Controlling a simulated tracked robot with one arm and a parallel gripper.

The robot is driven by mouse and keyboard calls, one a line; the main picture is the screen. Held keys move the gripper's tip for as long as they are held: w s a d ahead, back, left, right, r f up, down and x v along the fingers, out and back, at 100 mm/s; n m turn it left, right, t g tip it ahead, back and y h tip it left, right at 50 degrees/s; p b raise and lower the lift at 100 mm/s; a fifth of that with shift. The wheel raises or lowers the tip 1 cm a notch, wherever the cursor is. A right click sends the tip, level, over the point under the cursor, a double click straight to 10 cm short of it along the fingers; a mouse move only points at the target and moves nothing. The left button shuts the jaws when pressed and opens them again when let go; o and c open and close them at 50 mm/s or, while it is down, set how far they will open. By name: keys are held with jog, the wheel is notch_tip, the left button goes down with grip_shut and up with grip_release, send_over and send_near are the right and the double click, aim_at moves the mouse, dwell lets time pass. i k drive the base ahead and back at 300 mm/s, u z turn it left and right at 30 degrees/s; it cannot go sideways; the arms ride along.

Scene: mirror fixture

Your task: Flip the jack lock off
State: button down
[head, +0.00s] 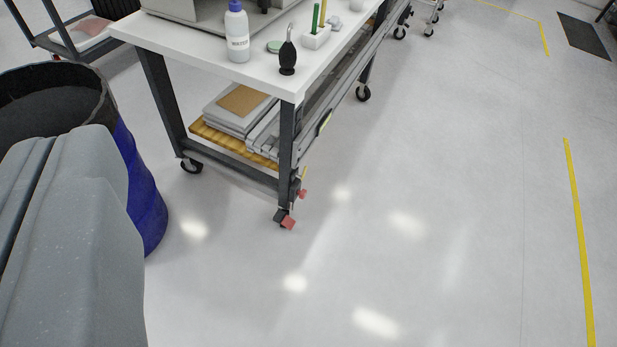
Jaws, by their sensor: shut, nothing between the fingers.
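A workbench (185,40) with a white top and dark legs stands at the upper middle. At the foot of its nearest leg is a small red tab (288,222) beside a dark caster. A second small red piece (302,194) shows just behind it. I cannot tell from this distance whether either red piece is the jack lock, or how it is set. My gripper is not in view.
A blue drum (141,190) with a dark open top stands at the left. On the bench are a labelled white bottle (237,32) and a black blower bulb (287,58). The floor right of the bench is clear, with a yellow line (578,235).

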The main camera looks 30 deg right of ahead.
aim_at(302, 177)
jog(key=z, duration=0.05)
jog(key=i, duration=1)
jog(key=u, duration=0.05)
